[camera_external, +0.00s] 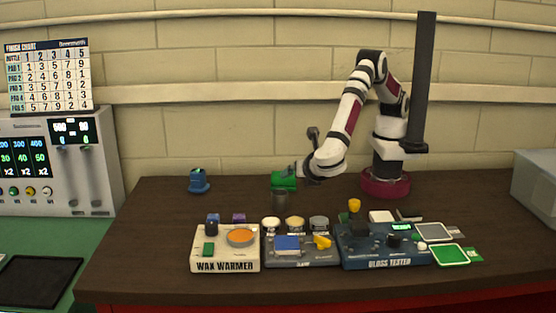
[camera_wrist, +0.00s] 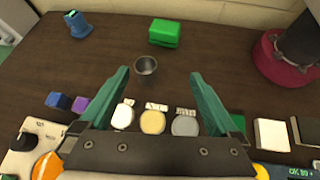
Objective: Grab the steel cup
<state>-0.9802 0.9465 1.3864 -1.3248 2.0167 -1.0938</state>
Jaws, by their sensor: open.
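The steel cup (camera_external: 280,200) is a small grey, upright, open-topped cup on the dark brown table. It also shows in the wrist view (camera_wrist: 147,67), just beyond the fingertips and a little left of the middle between them. My gripper (camera_wrist: 160,73) has two teal fingers spread wide apart, with nothing between them. The cup stands clear of both fingers and appears below them. In the external view my wrist is above and to the right of the cup, and the fingers are hard to make out there.
A green box (camera_external: 284,181) stands behind the cup. A blue object (camera_external: 199,182) is at the back left. In front are several round tins (camera_wrist: 153,122), a wax warmer (camera_external: 225,262) and a gloss tester (camera_external: 385,258). The table left of the cup is clear.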

